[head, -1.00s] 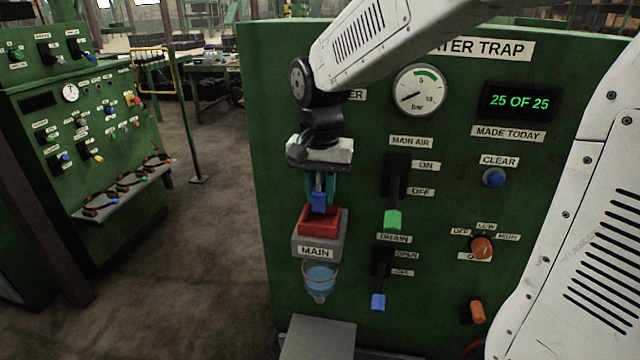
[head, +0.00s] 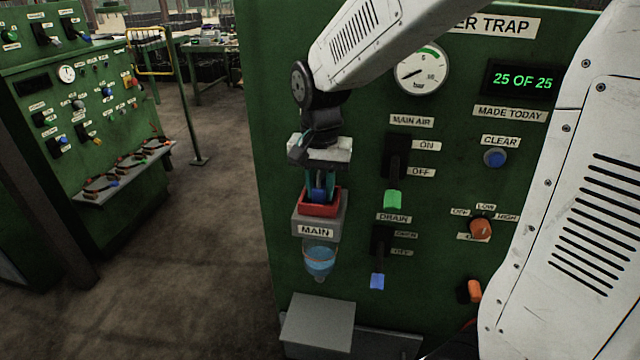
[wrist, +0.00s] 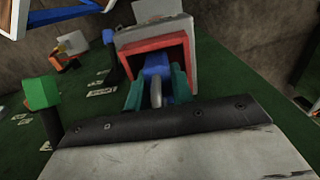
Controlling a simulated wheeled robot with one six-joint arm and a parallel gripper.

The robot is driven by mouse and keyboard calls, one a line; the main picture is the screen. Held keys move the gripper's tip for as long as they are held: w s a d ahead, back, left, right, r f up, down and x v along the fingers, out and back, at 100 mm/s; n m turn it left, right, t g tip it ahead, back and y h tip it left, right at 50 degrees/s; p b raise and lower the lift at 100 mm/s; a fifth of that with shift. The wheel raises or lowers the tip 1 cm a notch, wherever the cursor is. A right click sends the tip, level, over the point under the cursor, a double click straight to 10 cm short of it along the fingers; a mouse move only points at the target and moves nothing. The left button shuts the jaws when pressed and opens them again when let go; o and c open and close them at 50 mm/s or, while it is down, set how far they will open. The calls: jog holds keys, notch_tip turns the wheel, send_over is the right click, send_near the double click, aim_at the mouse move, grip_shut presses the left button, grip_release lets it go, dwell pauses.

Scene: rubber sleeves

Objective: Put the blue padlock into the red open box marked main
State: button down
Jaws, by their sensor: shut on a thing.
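The red open box (head: 322,210) sits on top of a grey block labelled MAIN on the green panel. In the wrist view the red box (wrist: 127,49) is just beyond the fingertips. My gripper (head: 319,192) points down into the box opening, its teal fingers shut on the blue padlock (head: 318,194). In the wrist view the padlock's blue body (wrist: 157,66) and grey shackle show between the fingers (wrist: 156,92). The padlock's lower part is inside the box opening, hidden by the front rim; I cannot tell whether it touches the bottom.
A clear bowl with blue liquid (head: 319,260) hangs below the box. To the right are the green-handled main air lever (head: 393,199) and the blue-handled drain lever (head: 377,281). A grey ledge (head: 318,322) juts out below. The floor at left is clear.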

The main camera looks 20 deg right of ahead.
jog(key=c, duration=1.1)
grip_release()
jog(key=shift+r, duration=0.1)
notch_tip(320, 180, up, 7)
jog(key=shift+s+r, duration=0.1)
jog(key=shift+r, duration=0.25)
jog(key=s+d+n, duration=0.1)
jog(key=s+n, duration=0.1)
jog(key=s, duration=0.5)
jog(key=s+d+n, duration=0.1)
jog(key=s+n, duration=0.1)
jog(key=s, duration=0.5)
jog(key=s+d+f+n+t, duration=0.1)
jog(key=s+n, duration=0.2)
jog(key=s, duration=0.4)
jog(key=shift+s+f, duration=0.1)
jog(key=shift+s, duration=0.3)
